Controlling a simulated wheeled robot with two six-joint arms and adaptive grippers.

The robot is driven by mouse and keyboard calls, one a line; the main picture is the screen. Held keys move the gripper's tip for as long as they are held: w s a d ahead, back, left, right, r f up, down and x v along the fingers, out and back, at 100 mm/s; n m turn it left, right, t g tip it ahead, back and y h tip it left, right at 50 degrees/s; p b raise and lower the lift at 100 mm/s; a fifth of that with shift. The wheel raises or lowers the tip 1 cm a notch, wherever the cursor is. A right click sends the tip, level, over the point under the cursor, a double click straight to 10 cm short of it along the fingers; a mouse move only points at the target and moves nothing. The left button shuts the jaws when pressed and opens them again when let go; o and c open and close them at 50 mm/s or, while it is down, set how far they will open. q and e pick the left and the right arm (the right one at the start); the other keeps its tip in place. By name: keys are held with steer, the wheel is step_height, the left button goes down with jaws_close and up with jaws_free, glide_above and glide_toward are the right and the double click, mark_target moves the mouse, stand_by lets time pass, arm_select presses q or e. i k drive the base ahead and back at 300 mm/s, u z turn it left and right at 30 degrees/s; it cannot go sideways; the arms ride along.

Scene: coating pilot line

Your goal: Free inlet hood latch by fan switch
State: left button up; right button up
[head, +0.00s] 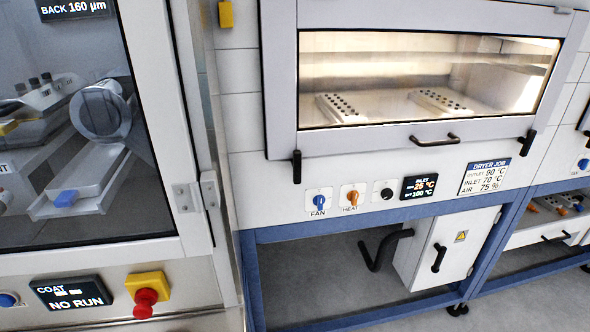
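The inlet hood (380,142) is a pale frame around a lit window, and it looks closed. A black latch (297,168) hangs upright at the hood's lower left corner, just above and left of the blue fan switch (319,201). A second black latch (526,142) sits at the lower right corner, slightly tilted. A dark handle (435,139) is on the hood's lower rail between them. Neither of my grippers is in view.
An orange heat switch (352,198), black knob (386,193), inlet display (418,187) and dryer job card (484,177) line the panel. At left stands a glazed coater cabinet (203,190) with a red stop button (145,300). A blue frame (400,214) runs below.

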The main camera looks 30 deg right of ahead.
mark_target(296, 161)
steer(key=u, duration=0.15)
steer(key=k, duration=0.4)
steer(key=z, duration=2.05)
steer(key=i, duration=0.5)
